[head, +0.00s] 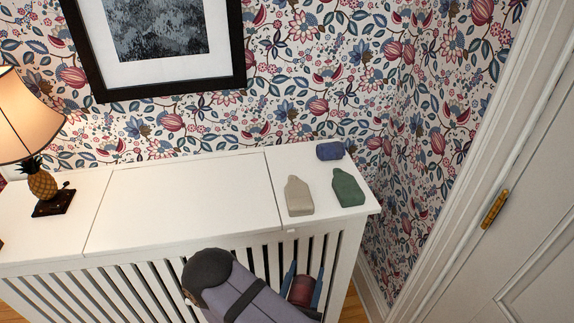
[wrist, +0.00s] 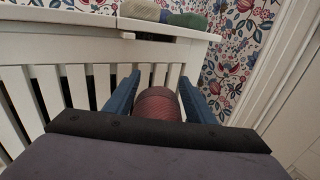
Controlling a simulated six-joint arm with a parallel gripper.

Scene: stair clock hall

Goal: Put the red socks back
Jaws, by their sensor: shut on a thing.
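The red socks (head: 302,291) are a dark red bundle between the two blue fingers of my gripper (head: 306,272). In the wrist view the red socks (wrist: 160,108) show ribbed texture, and my gripper (wrist: 160,80) is shut on them from both sides. It holds them in front of the slatted face of the white cabinet (head: 185,205), below its top edge. A beige folded piece (head: 299,196), a green folded piece (head: 348,188) and a blue bundle (head: 330,150) lie on the cabinet's right end. The lower part of the red socks is hidden by my gripper.
A lamp with a pineapple base (head: 42,185) stands on the cabinet's left end. A framed picture (head: 170,90) hangs above it on patterned wallpaper. A white door (head: 510,230) stands at the right. The middle of the cabinet top is clear.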

